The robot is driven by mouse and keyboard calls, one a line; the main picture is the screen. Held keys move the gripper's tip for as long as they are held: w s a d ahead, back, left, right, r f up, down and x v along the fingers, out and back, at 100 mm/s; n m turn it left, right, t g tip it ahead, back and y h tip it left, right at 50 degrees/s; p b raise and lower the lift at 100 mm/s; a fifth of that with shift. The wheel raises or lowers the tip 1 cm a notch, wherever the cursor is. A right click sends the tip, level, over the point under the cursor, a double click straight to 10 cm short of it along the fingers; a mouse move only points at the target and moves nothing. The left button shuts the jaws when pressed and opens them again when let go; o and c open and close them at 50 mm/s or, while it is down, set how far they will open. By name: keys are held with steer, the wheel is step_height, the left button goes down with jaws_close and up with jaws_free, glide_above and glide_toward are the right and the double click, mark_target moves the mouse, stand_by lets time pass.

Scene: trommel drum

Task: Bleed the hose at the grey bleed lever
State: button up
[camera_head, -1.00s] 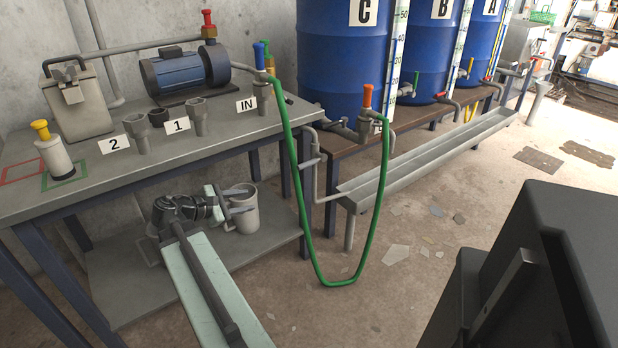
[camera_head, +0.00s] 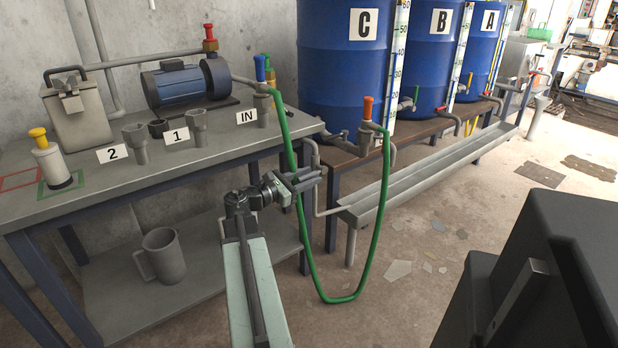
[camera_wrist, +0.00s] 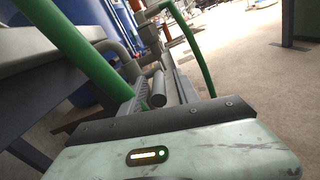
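The green hose (camera_head: 310,255) hangs in a loop from the blue-topped coupling (camera_head: 260,95) near the IN label to the orange-topped coupling (camera_head: 367,120) below drum C. A small grey lever-like part (camera_head: 333,137) sits on the pipework left of the orange top; I cannot tell if it is the bleed lever. My gripper (camera_head: 322,178) looks open and empty, over the hose's left leg in the head view. In the wrist view, my gripper's fingers (camera_wrist: 160,92) point between the hose's two legs (camera_wrist: 75,45), with a grey pipe end beyond.
The bench (camera_head: 215,150) stands left, with a motor pump, cups and a yellow-topped bottle (camera_head: 50,160). A grey jug (camera_head: 165,255) stands on its lower shelf. A metal trough (camera_head: 430,170) runs before the drum stand. The floor right of the hose is mostly clear.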

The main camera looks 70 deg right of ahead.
steer(key=c, duration=0.8)
jaws_close()
steer(key=shift+s+a+f, duration=0.1)
stand_by(0.4)
